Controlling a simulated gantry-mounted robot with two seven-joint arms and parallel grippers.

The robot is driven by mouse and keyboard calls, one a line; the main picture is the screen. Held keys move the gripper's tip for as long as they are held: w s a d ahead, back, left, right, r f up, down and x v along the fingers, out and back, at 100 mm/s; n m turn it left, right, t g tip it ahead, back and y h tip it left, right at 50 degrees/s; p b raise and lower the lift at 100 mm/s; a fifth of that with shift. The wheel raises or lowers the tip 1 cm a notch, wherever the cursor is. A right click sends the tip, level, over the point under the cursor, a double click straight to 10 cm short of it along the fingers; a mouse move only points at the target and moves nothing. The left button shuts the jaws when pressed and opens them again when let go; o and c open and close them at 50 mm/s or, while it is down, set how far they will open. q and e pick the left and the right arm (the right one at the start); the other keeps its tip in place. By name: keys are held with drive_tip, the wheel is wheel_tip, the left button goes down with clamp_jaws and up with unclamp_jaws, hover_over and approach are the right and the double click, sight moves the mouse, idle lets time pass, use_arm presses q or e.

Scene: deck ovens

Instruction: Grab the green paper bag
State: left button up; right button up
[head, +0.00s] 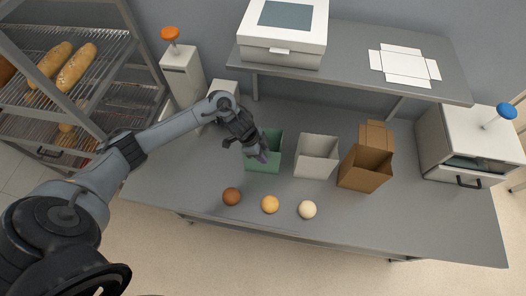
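The green paper bag (268,161) stands open and upright on the grey table, leftmost of three bags. My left gripper (258,153) reaches in from the left and its fingers overlap the bag's left side and opening. The gripper covers part of the bag's rim. Whether the fingers touch the bag, or how far apart they are, I cannot tell. My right gripper is not in view.
A white bag (316,158) and a brown bag (364,170) stand to the right. Brown, golden and pale buns (270,204) lie in front. A shelf (350,62) with a white box (284,45) overhangs behind. A white oven-like box (466,145) stands right; a bread rack (70,70) stands left.

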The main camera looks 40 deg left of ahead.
use_arm(q)
drive_tip(key=shift+f, duration=0.25)
idle(0.6)
clamp_jaws()
